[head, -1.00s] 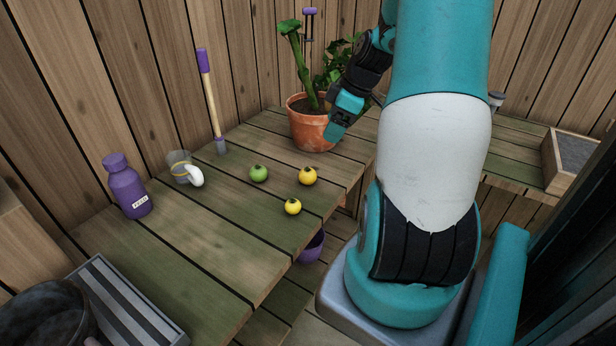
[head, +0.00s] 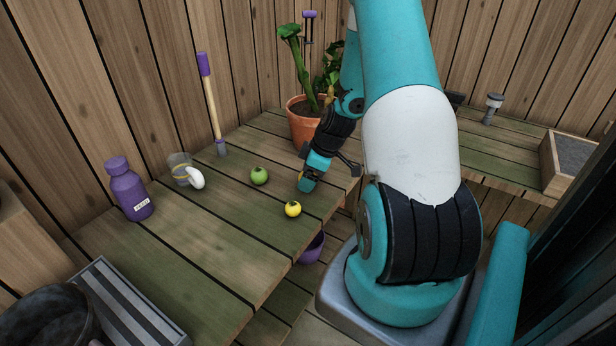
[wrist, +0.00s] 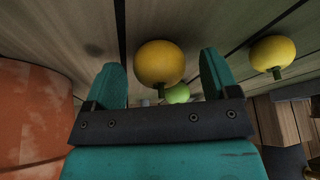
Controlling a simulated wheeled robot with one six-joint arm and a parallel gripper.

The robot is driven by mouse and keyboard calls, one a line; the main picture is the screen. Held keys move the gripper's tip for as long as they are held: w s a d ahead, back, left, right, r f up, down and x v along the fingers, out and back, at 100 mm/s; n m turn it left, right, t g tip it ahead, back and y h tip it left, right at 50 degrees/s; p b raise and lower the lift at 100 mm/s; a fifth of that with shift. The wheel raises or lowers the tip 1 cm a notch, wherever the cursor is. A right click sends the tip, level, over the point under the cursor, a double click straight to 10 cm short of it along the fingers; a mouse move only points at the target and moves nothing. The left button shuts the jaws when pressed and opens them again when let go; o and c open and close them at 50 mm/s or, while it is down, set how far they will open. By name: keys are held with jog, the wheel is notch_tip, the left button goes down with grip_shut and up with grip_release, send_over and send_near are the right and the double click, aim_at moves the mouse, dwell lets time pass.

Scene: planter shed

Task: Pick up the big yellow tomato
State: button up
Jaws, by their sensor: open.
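The big yellow tomato (wrist: 159,63) shows in the wrist view between the two teal fingers, with a gap on each side. In the head view my gripper hides nearly all of it. My gripper (head: 307,186) is open and low over the table (head: 207,250), at the tomato's place. A smaller yellow tomato (head: 293,209) lies just in front of the gripper in the head view; in the wrist view it is right of the right finger (wrist: 273,54). A green tomato (head: 259,176) lies left of the gripper; it shows partly in the wrist view too (wrist: 178,94).
A terracotta pot (head: 303,128) with a plant stands close behind my gripper. A purple bottle (head: 130,190), a clear cup (head: 180,168), a white object (head: 195,179) and a purple-handled tool (head: 210,100) stand to the left.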

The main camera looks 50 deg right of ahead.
jog(key=shift+w+f, duration=0.15)
jog(key=shift+f, duration=0.1)
jog(key=c, duration=0.8)
jog(key=shift+r, duration=0.1)
jog(key=shift+c, duration=0.2)
